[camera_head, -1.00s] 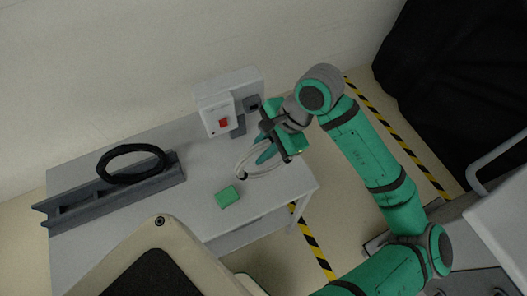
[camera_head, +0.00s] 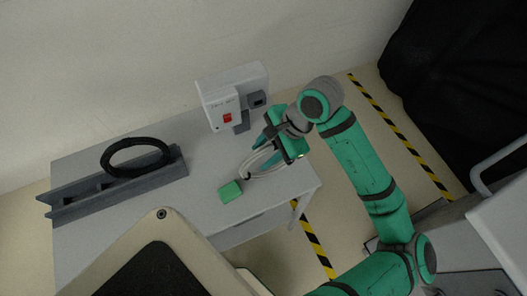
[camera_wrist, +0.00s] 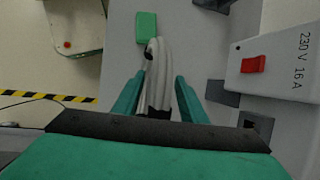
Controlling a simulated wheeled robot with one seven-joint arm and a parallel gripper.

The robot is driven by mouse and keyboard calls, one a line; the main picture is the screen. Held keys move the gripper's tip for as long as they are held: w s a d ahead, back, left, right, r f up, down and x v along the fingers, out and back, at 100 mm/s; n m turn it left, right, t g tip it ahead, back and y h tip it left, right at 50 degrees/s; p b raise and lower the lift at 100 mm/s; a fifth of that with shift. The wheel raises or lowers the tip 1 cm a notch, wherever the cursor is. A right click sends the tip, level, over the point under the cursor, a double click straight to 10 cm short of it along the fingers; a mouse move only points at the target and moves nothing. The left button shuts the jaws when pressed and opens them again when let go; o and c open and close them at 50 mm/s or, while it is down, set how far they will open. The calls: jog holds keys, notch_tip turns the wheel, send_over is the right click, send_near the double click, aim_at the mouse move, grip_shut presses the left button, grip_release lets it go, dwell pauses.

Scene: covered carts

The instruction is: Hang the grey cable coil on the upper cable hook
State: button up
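The grey cable coil (camera_head: 262,166), pale and looped, is at the right end of the grey table. In the wrist view the coil (camera_wrist: 158,80) stands between my two teal fingertips, with narrow gaps on both sides. My gripper (camera_head: 269,141) is open around the coil; it also shows in the wrist view (camera_wrist: 160,88). I cannot make out an upper cable hook for certain. Dark grey brackets show below and beside the white switch box (camera_head: 229,88).
The table (camera_head: 203,172) also bears a green block (camera_head: 230,191) near the coil and a dark rail (camera_head: 120,186) with a black cable coil (camera_head: 137,157) at the left. The switch box has a red switch (camera_wrist: 253,64). Black-yellow tape (camera_head: 317,240) marks the floor.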

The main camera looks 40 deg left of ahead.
jog(key=v, duration=1.2)
jog(key=shift+r, duration=0.2)
jog(key=shift+a, duration=0.15)
